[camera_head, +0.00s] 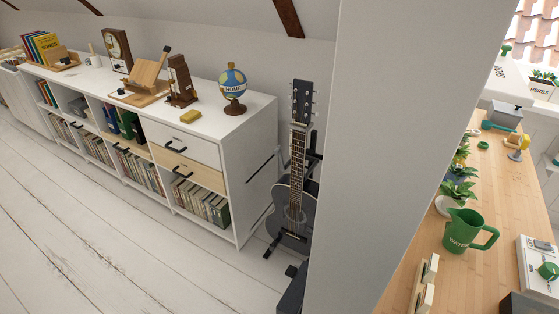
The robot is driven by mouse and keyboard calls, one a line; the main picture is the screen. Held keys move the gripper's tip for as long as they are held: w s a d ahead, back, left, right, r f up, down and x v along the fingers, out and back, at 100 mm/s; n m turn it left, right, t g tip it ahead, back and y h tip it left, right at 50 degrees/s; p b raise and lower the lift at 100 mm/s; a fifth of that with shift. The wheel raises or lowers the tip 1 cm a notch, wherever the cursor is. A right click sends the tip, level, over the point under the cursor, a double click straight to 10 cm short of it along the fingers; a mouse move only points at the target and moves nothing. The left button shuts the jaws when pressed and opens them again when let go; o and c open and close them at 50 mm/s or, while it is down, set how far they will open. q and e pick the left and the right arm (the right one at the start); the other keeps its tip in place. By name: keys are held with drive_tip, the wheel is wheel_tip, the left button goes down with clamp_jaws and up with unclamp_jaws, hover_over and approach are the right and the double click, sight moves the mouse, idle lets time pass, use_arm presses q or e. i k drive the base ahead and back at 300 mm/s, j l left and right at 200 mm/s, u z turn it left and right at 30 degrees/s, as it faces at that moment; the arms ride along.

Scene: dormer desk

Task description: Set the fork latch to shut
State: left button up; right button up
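I cannot make out a fork latch for certain in this view. A dark guitar (283,217) stands upright on a black stand (271,249) between the white shelf unit and the pale wall. Thin bars show beside its neck, too small to tell whether one is a latch or how it is set. Neither of my grippers is in view.
The white shelf unit (232,190) holds a globe (233,82), a metronome (181,84) and records. The pale wall (375,130) blocks the middle. A wooden worktop (487,215) at right holds a green watering jug (464,232) and plants. The plank floor (70,235) is clear at left.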

sight(278, 151)
drive_tip(key=i+j+z, duration=0.1)
drive_tip(key=j+z, duration=0.25)
drive_tip(key=i+j+z, duration=0.1)
drive_tip(key=j+z, duration=1.1)
drive_tip(key=j, duration=1.6)
